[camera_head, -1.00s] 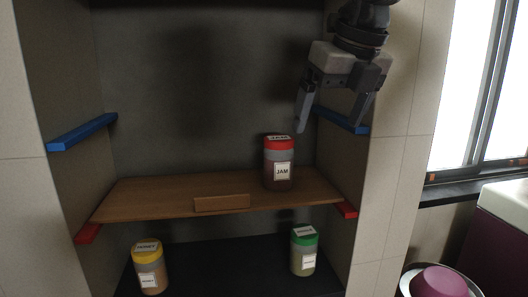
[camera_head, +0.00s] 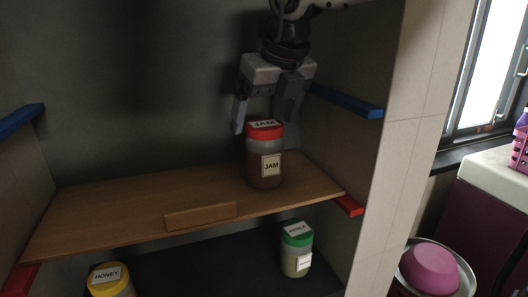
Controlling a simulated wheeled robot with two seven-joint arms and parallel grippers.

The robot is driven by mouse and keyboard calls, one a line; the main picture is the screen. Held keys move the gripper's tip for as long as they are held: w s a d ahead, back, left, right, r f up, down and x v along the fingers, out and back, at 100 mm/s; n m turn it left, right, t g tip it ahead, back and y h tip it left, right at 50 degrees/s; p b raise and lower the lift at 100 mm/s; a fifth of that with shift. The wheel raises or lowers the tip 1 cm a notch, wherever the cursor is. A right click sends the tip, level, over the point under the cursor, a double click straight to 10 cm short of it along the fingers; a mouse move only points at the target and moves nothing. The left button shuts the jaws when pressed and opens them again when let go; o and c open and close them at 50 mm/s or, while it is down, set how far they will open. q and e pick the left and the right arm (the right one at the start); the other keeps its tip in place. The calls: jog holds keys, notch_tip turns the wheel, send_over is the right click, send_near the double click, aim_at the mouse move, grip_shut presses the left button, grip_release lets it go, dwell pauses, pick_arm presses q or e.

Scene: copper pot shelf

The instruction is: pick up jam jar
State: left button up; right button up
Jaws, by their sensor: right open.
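The jam jar (camera_head: 264,162) stands upright on the wooden shelf board (camera_head: 110,207), toward its right end. It has a red lid and a white label reading JAM. My right gripper (camera_head: 262,127) points down just above and behind the jar. Its fingers are apart, one at the left of the lid and one at the upper right, and the jar is not gripped. Whether the fingers touch the lid I cannot tell. My left gripper is not in view.
A green-lidded jar (camera_head: 297,251) and a yellow-lidded honey jar (camera_head: 110,281) stand on the dark lower level. Blue rails (camera_head: 346,100) and red rails (camera_head: 349,205) line the side walls. A pink bowl (camera_head: 430,268) is outside at the right.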

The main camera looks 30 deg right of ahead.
aim_at(264, 124)
jog(key=x, duration=0.5)
jog(key=shift+s+d+p, duration=0.1)
jog(key=shift+p, duration=0.3)
jog(key=c, duration=1.3)
jog(key=shift+r, duration=0.1)
